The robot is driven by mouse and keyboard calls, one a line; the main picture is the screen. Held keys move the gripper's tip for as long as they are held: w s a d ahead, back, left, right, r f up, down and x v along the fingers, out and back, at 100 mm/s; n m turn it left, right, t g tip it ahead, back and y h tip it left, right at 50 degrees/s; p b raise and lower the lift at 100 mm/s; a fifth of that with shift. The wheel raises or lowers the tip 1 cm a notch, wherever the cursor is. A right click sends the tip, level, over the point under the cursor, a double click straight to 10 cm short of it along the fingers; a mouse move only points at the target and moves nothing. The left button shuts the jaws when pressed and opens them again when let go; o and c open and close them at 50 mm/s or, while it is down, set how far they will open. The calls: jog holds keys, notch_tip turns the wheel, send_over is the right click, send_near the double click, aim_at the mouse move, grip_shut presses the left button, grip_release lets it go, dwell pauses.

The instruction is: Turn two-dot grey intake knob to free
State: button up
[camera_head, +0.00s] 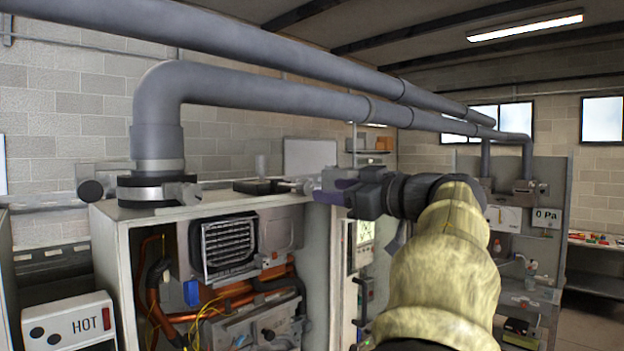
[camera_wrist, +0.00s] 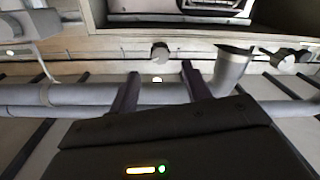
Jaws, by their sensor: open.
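My gripper (camera_head: 328,190) is open and empty, level above the top of the open heater cabinet (camera_head: 115,240), fingers pointing left. In the wrist view its two fingers (camera_wrist: 160,70) stand apart, with a small round grey knob (camera_wrist: 160,52) beyond the gap, not touched. In the head view a dark round knob (camera_head: 91,190) sits left of the black flue collar (camera_head: 158,190), and another (camera_head: 190,193) at its right. I cannot tell which is the two-dot intake knob; no dots on a knob are legible.
A black fitting (camera_head: 262,186) with a grey end lies on the cabinet top, left of my gripper. Large grey pipes (camera_head: 270,92) run overhead. Another unit (camera_head: 545,218) stands at right.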

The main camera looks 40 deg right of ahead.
aim_at(308, 188)
jog(key=w, duration=0.2)
jog(key=w+p, duration=0.1)
jog(key=w, duration=0.1)
jog(key=w+p, duration=0.1)
jog(key=w, duration=0.1)
jog(key=shift+w+a, duration=0.2)
jog(key=shift+a, duration=0.2)
jog(key=c, duration=1)
jog(key=shift+n, duration=0.4)
jog(key=n+b, duration=0.2)
jog(key=n, duration=0.3)
jog(key=shift+f, duration=0.15)
jog(key=n+b, duration=0.2)
jog(key=n, duration=0.3)
jog(key=shift+a+n, duration=0.1)
jog(key=shift+n, duration=0.2)
